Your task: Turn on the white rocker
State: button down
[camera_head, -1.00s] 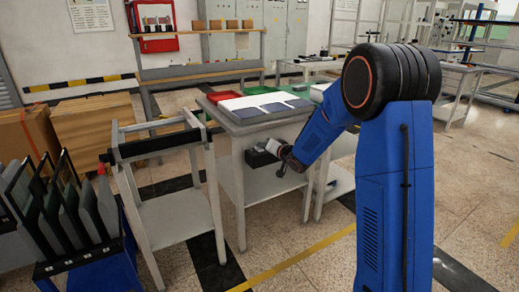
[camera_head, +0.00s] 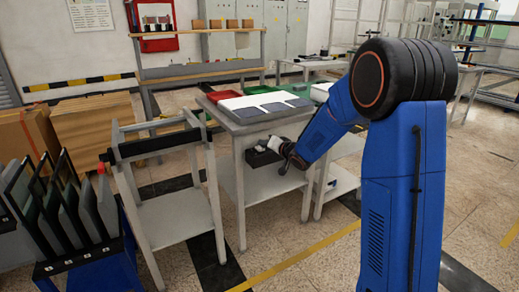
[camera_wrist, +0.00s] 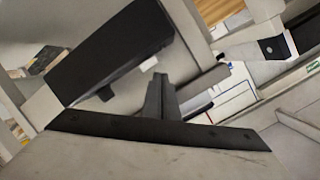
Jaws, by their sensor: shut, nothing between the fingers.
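A black box (camera_head: 258,158) is mounted on the side of the grey table, just under its top. My gripper (camera_head: 277,146) is beside this box in the head view, at the end of my blue arm. In the wrist view my gripper (camera_wrist: 160,82) is shut and empty, its fingertips just beside a large black block (camera_wrist: 112,52) that looks like the same box. I cannot tell whether they touch it. A small pale spot shows at the block's lower edge. I cannot make out the white rocker clearly in either view, nor its position.
The grey table (camera_head: 232,128) carries dark panels (camera_head: 263,104) and a red tray (camera_head: 222,96). An empty grey stand (camera_head: 187,213) is to its left, and a blue rack of panels (camera_head: 95,268) is further left. Open floor lies in front.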

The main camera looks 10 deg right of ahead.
jog(key=r, duration=0.1)
jog(key=s+r, duration=0.2)
jog(key=shift+d+r, duration=0.25)
jog(key=shift+d, duration=0.05)
jog(key=s+d+r+g+h, duration=0.1)
jog(key=s+d+r+h, duration=0.15)
jog(key=s, duration=0.45)
jog(key=s+d+r+g+h, duration=0.1)
jog(key=s+d+h, duration=0.15)
jog(key=s, duration=0.45)
jog(key=s+d+r+g+h, duration=0.1)
jog(key=s+d+r, duration=0.1)
jog(key=s+d, duration=0.35)
jog(key=s+a+f+n+g, duration=0.1)
jog(key=s+f+g, duration=0.1)
jog(key=s, duration=0.9)
jog(key=s+a+f+n+g, duration=0.1)
jog(key=s+f+g, duration=0.1)
jog(key=s, duration=1)
jog(key=s+a+f+n+g, duration=0.2)
jog(key=s, duration=1)
jog(key=shift+f, duration=0.35)
